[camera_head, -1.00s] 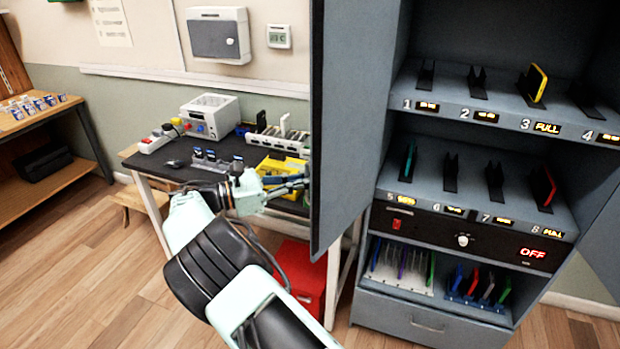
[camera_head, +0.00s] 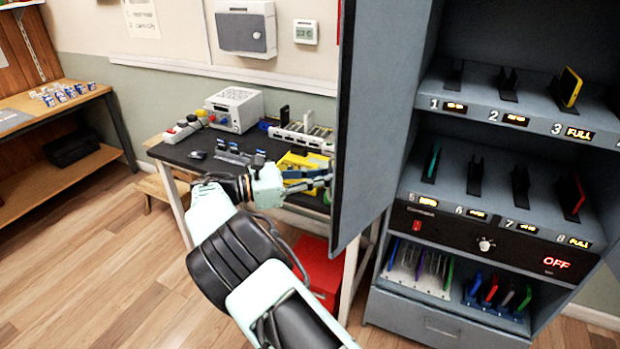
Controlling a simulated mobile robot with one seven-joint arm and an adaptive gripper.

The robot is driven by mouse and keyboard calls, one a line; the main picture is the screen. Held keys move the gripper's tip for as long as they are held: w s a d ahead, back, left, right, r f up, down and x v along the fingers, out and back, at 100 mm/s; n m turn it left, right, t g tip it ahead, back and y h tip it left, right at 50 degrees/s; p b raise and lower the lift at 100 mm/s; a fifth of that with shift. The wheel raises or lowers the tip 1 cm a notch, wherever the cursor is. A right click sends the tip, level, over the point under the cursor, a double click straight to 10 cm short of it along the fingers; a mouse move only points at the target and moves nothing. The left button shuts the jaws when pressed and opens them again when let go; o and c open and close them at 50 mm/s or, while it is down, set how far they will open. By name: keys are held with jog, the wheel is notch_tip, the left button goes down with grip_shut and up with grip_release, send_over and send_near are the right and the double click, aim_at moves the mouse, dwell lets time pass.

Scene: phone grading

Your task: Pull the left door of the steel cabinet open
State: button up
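The steel cabinet (camera_head: 462,238) stands at the right with its front open. Its left door (camera_head: 378,110) is swung well out, seen at a steep angle left of the shelves. My gripper (camera_head: 325,178) is at the left, outer side of the door, close to its free edge. The fingertips meet or pass behind the door edge, so I cannot tell whether they touch it or how far apart they are. Phones stand in holders on the shelves, such as a yellow one (camera_head: 571,87) and a red one (camera_head: 578,195).
A black-topped workbench (camera_head: 185,158) with a white device (camera_head: 234,108) and yellow tray stands behind my arm. A red box (camera_head: 318,270) is under it. The wooden floor at lower left is clear.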

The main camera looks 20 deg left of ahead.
jog(key=v, duration=1.1)
jog(key=shift+s+a, duration=0.15)
jog(key=shift+a, duration=0.05)
dwell(0.4)
